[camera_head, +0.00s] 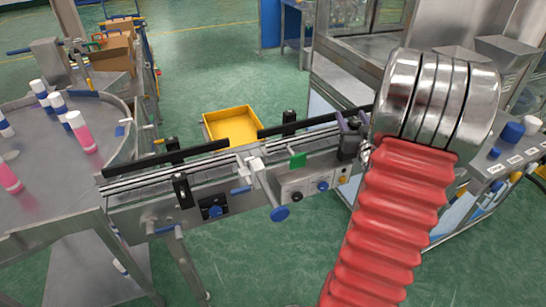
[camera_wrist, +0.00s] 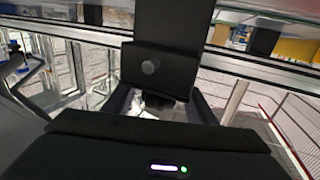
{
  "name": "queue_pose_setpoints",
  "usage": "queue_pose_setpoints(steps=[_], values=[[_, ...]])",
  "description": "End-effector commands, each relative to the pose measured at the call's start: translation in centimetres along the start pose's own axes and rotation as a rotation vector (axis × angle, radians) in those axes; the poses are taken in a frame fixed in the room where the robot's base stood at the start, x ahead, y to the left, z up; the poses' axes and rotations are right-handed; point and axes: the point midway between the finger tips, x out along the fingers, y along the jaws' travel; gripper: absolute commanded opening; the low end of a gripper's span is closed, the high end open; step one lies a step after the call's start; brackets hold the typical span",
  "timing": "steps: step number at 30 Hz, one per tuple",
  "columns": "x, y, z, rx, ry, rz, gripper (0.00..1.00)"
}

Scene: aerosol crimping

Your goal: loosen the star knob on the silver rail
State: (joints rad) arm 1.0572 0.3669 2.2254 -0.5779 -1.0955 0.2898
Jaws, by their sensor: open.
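The silver rail (camera_head: 225,156) runs along the conveyor in the head view, and it crosses the upper part of the wrist view (camera_wrist: 255,70). My gripper (camera_head: 350,125) is at the right end of the conveyor, partly hidden by my arm. In the wrist view my gripper (camera_wrist: 160,104) has its fingers apart, with the lower part of the block between or just behind them.
Black clamps (camera_head: 181,190) sit along the conveyor. A lever with a blue knob (camera_head: 280,213) sticks out at the front. A round table (camera_head: 40,170) with pink and white cans is at left. A yellow tray (camera_head: 232,125) lies behind the conveyor. A machine housing is at right.

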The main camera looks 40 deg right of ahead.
Motion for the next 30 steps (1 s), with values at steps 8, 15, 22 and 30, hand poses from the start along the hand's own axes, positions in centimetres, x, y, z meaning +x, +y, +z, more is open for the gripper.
queue_pose_setpoints(steps=[8, 15, 22, 30], values=[[-4.0, 0.2, -0.1, 0.000, 0.001, 0.002, 0.51], [-7.3, 0.1, -0.1, -0.001, 0.001, 0.001, 0.51], [-10.2, 0.2, -0.1, -0.001, 0.001, 0.002, 0.51], [-12.6, 0.1, -0.1, -0.001, 0.001, 0.000, 0.51]])
